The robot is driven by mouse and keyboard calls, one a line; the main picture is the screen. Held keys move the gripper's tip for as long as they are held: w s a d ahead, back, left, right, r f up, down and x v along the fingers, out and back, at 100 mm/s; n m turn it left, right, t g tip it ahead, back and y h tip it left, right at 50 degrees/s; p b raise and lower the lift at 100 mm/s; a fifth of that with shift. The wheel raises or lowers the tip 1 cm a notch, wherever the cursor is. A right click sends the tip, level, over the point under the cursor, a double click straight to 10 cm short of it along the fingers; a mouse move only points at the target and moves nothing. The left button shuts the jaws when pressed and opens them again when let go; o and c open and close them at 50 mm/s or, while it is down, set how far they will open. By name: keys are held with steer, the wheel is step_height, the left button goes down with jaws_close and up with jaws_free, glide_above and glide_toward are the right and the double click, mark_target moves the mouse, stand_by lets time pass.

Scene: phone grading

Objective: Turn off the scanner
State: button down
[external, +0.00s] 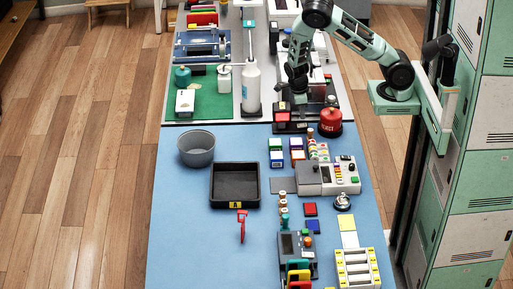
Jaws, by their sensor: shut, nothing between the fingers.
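My gripper (300,97) points down at the right side of the far grey table section, its fingers together with nothing between them. It is over or against a dark machine (318,97) with a red patch (282,117) at its front left. This machine may be the scanner, but I cannot tell for sure. My arm and gripper hide part of it, and I cannot tell whether the fingertips touch it. Any power light or switch position is too small to read.
Nearer on the blue mat (190,225) are a grey bowl (196,150), a black tray (235,204) and a grey keyed device (338,176). The mat's left front is clear.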

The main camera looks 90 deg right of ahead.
mark_target(298, 125)
step_height(298, 125, up, 10)
steer(key=w, duration=0.1)
steer(key=shift+w+r, duration=0.15)
steer(key=shift+r, duration=0.05)
steer(key=shift+f, duration=0.1)
steer(key=b, duration=0.3)
steer(key=shift+d+f+b, duration=0.2)
steer(key=shift+b, duration=0.1)
steer(key=shift+r+b, duration=0.1)
steer(key=shift+b, duration=0.2)
steer(key=shift+d+r, duration=0.1)
steer(key=shift+r, duration=0.2)
